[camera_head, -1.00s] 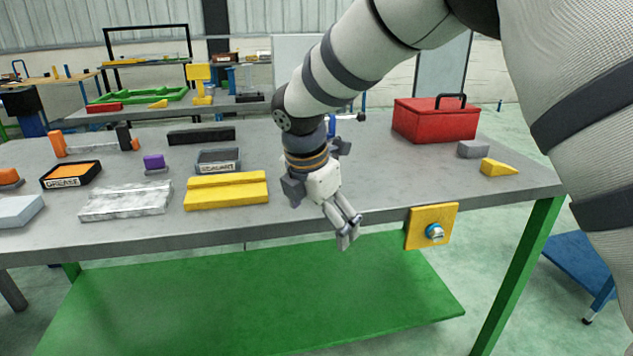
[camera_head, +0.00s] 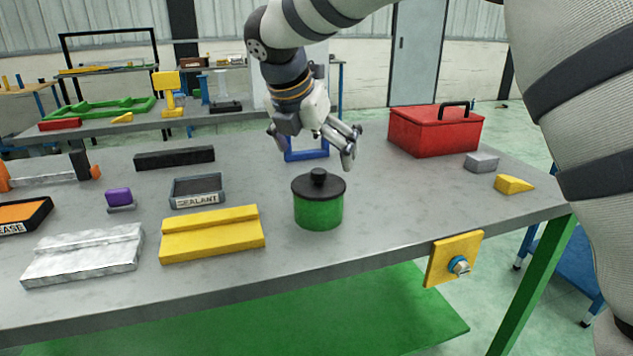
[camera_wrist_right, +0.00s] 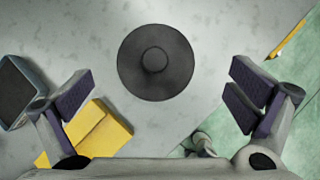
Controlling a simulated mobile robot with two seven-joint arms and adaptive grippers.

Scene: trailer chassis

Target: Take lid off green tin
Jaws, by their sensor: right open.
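The green tin (camera_head: 318,213) stands upright on the grey workbench. Its black lid (camera_head: 319,186) with a round knob is on top. In the right wrist view the lid (camera_wrist_right: 155,62) shows from above as a dark disc and hides the tin's body. My right gripper (camera_head: 350,146) is above and behind the tin in the head view, apart from the lid. In the right wrist view its fingers (camera_wrist_right: 160,97) are spread wide and empty, with the lid between and beyond them. My left gripper is not in view.
A yellow block (camera_head: 212,234) and a sealant tray (camera_head: 197,190) lie left of the tin. A blue frame (camera_head: 306,155) and a red toolbox (camera_head: 434,130) stand behind it. The bench's front edge is close; bare bench lies right of the tin.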

